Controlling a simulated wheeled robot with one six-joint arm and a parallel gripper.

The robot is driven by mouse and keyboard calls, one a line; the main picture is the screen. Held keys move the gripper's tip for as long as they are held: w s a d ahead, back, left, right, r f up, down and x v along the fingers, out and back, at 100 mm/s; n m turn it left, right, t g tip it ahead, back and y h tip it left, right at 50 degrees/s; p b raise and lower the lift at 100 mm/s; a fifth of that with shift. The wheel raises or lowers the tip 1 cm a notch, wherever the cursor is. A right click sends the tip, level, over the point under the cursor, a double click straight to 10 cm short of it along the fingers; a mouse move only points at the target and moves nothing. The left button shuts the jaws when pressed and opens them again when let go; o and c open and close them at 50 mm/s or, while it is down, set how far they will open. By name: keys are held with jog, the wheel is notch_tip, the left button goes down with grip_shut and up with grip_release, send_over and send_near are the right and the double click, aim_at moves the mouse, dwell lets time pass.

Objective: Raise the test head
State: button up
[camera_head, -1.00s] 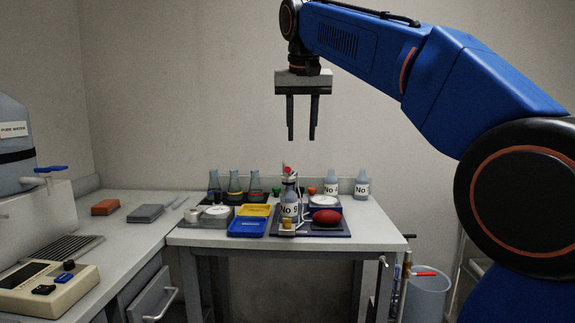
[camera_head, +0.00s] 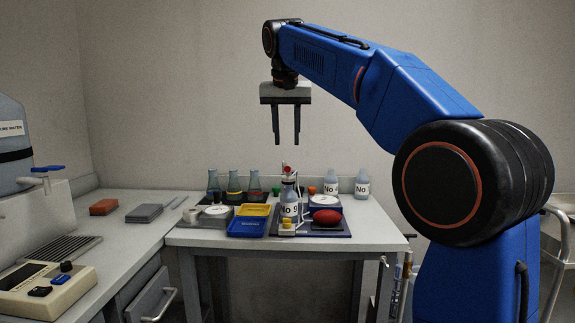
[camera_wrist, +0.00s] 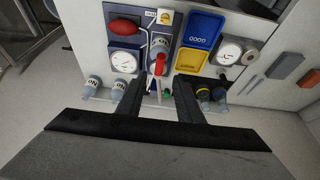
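I cannot tell the test head's exact shape or height. My gripper (camera_head: 286,143) points down above this device, apart from it. Its two fingers are spread and empty. In the wrist view the gripper (camera_wrist: 158,84) has a clear gap between its fingers.
A red bulb (camera_head: 327,216) and round dial (camera_head: 320,203) sit right of the bottle. Blue (camera_head: 246,227) and yellow (camera_head: 254,209) trays are left, flasks (camera_head: 234,184) behind them. More bottles (camera_head: 331,183) stand at the back right. The air around my gripper is free.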

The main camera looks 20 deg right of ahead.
aim_at(288, 171)
jog(key=x, duration=1)
grip_shut()
